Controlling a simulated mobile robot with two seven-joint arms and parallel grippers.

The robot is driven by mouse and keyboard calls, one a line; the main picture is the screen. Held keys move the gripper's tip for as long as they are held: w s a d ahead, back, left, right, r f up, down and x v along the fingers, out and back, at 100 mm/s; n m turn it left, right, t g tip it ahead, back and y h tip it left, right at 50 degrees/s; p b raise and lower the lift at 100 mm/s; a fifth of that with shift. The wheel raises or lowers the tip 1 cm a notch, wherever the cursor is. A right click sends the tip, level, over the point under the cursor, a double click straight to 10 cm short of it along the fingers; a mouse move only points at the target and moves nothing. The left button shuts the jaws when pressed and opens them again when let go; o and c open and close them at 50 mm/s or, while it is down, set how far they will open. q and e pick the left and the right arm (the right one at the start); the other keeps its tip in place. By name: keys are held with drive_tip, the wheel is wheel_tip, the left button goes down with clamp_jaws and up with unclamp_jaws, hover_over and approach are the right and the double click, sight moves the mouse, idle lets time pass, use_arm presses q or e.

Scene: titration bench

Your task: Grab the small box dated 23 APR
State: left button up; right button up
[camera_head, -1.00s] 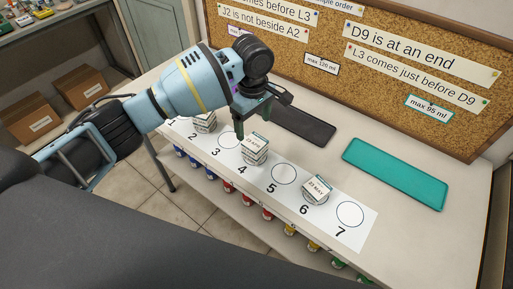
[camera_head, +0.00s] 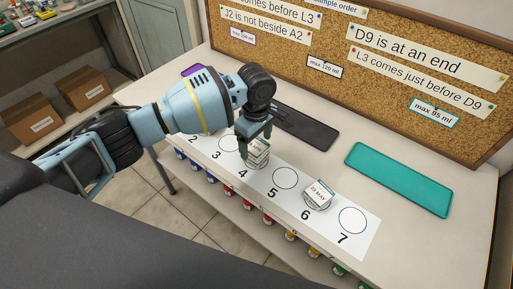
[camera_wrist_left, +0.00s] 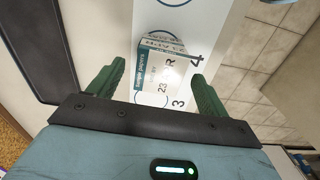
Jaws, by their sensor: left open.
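The small white box dated 23 APR (camera_head: 258,158) stands at circle 4 on the numbered white strip (camera_head: 335,237). In the left wrist view the box (camera_wrist_left: 165,70) shows its printed date on top and on a side face. My left gripper (camera_head: 254,134) is over this box, fingers pointing down. In the left wrist view its two green fingers (camera_wrist_left: 157,75) are open, one on each side of the box; I cannot tell whether they touch it. A similar box marked 23 MAY (camera_head: 317,193) stands at circle 6. My right gripper is not in view.
A dark tray (camera_head: 310,131) lies behind the strip, and a teal tray (camera_head: 400,178) lies to the right. A corkboard (camera_head: 330,40) with notes stands along the back. Circles 5 and 7 are empty. Coloured bottles (camera_head: 250,206) line a shelf below the table's front edge.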

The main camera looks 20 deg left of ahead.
use_arm(q)
drive_tip(key=shift+f, duration=0.95)
drive_tip(key=c, duration=1.1)
drive_tip(key=shift+o, duration=0.2)
drive_tip(key=shift+r, duration=0.15)
